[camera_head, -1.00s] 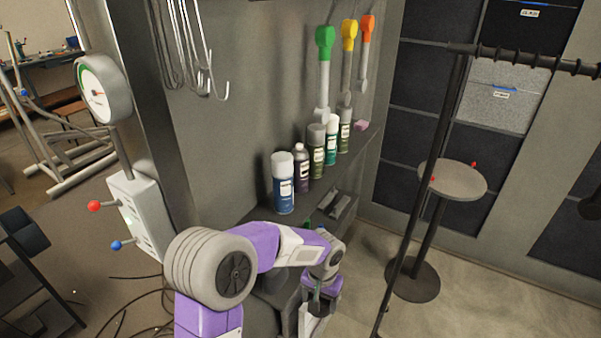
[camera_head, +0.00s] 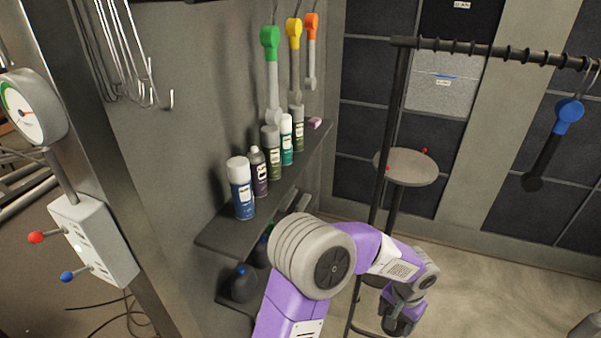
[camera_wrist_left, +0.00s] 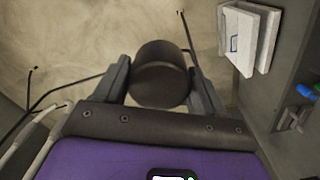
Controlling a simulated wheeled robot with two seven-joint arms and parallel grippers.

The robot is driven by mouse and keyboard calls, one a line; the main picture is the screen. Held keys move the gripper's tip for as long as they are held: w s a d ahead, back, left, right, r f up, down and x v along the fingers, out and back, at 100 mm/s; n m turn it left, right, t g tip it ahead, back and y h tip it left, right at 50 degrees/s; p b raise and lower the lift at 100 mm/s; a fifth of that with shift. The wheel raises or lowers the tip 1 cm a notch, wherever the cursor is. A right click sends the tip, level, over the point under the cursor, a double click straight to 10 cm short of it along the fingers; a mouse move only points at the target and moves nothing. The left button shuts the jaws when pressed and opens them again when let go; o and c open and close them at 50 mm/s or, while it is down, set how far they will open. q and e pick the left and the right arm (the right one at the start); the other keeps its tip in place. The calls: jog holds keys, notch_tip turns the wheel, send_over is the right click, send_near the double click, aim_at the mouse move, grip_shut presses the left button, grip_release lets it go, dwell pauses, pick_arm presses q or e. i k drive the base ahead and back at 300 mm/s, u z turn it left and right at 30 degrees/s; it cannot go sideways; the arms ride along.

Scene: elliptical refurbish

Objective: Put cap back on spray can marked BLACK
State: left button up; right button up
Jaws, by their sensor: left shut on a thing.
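Several spray cans stand upright in a row on a grey wall shelf (camera_head: 226,236). A dark purple can (camera_head: 260,175) has a small pale nozzle on top and no cap. The cans beside it, a blue one with a white cap (camera_head: 241,188) and an olive one with a grey cap (camera_head: 272,152), are capped. The label words are too small to read. My left gripper (camera_head: 398,322) is low, right of the shelf and well away from the cans. In the left wrist view it is shut on a dark round cap (camera_wrist_left: 160,75). My right gripper is not in view.
A black rail stand (camera_head: 385,165) and a round stool (camera_head: 405,167) stand right of the shelf. A lever box (camera_head: 92,240) is at the left. A dark bottle (camera_head: 243,284) stands on the lower shelf.

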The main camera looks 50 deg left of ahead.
aim_at(257, 160)
jog(key=z, duration=0.05)
jog(key=i, duration=0.5)
jog(key=u, duration=3.25)
